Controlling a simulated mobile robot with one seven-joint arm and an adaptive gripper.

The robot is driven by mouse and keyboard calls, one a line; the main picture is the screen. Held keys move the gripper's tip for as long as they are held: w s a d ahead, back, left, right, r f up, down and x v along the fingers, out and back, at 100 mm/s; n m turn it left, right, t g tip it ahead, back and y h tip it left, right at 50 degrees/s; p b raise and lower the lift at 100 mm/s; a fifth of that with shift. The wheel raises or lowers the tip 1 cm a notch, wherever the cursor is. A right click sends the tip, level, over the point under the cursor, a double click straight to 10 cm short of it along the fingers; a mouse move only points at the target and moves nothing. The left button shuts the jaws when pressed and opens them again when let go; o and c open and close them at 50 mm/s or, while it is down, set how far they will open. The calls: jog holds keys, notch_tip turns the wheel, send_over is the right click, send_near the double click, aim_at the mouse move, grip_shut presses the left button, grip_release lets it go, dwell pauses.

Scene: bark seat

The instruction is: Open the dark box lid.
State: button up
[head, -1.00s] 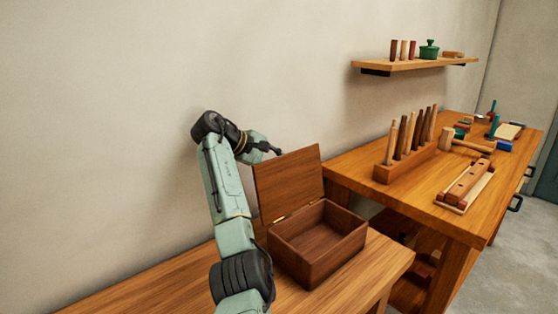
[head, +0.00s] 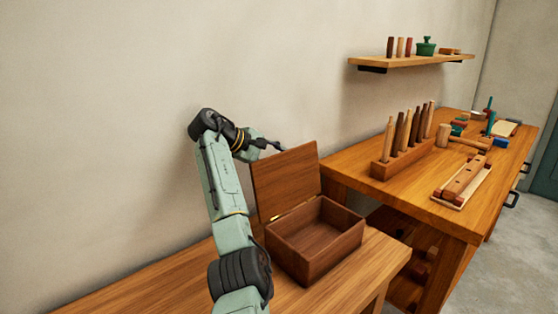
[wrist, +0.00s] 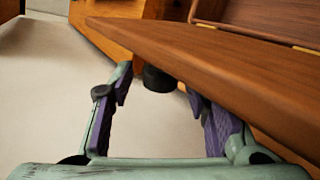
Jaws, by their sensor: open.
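The dark brown wooden box (head: 313,258) stands on the near bench. Its lid (head: 286,180) stands up, roughly upright, hinged along the box's back edge, so the box is open and its inside looks empty. My gripper (head: 279,146) is at the wall side of the lid, level with its top edge. In the wrist view my gripper (wrist: 160,92) has its two purple-padded fingers spread with nothing held between them. The lid (wrist: 230,70) crosses the upper right there, close by the right finger and partly hiding it. I cannot tell whether they touch.
The near bench (head: 175,285) is bare left of the box. A second workbench (head: 345,175) to the right carries a rack of several tools (head: 402,160), a wooden block fixture (head: 463,183) and a mallet (head: 446,135). A wall shelf (head: 412,61) hangs above. The wall is close behind the lid.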

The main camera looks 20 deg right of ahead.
jog(key=shift+a, duration=0.15)
jog(key=v, duration=1.1)
jog(key=shift+a+r, duration=0.3)
jog(key=shift+a, duration=0.1)
